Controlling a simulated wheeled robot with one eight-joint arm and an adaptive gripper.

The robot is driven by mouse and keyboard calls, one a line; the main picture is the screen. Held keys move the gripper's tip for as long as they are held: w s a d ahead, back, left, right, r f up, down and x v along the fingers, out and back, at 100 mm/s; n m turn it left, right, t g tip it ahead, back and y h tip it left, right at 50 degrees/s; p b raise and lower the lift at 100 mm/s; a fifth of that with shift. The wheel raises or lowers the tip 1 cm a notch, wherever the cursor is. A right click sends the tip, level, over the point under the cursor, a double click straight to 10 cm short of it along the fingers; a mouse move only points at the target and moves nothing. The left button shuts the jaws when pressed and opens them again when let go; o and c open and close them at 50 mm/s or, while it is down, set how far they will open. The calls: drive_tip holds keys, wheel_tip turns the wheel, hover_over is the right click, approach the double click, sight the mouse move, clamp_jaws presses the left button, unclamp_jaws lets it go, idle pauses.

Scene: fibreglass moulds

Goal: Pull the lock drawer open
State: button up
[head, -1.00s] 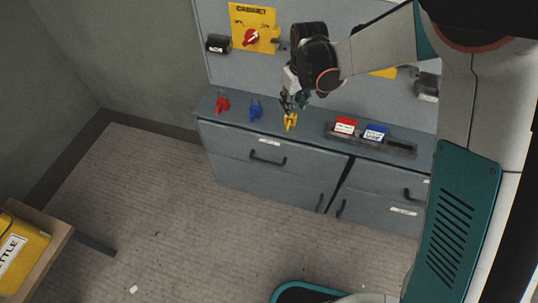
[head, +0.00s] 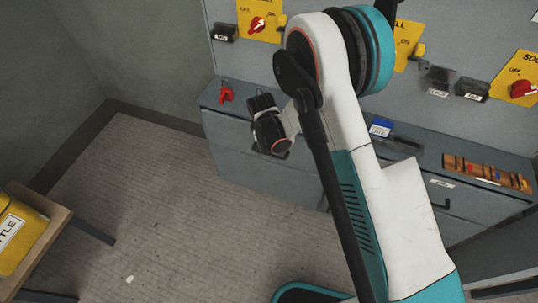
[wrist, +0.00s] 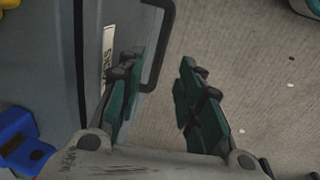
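The grey drawer (head: 226,132) with a white label (wrist: 107,55) is shut in the cabinet's upper left, as far as I can see. The label is turned and I cannot read it surely. Its black bar handle (wrist: 168,28) stands out from the drawer front in the wrist view. My gripper (wrist: 160,72) is open and empty, its two dark green fingers on either side of the handle's line. The near end of the handle shows between the fingers, beside the left one; contact cannot be told. In the head view my wrist hides the fingers and most of the handle.
A red lock (head: 226,94) stands on the cabinet top; a blue lock (wrist: 22,138) shows in the wrist view. A blue tagged block (head: 381,127) and a wooden rack (head: 486,173) are farther right. A table with a yellow case (head: 18,235) is at left.

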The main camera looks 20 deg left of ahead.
drive_tip(key=f+b, duration=0.1)
drive_tip(key=f, duration=0.2)
drive_tip(key=w+f+b, duration=0.1)
drive_tip(key=f, duration=0.3)
drive_tip(key=shift+w, duration=0.15)
drive_tip(key=shift+r, duration=0.1)
drive_tip(key=shift+c, duration=0.5)
clamp_jaws()
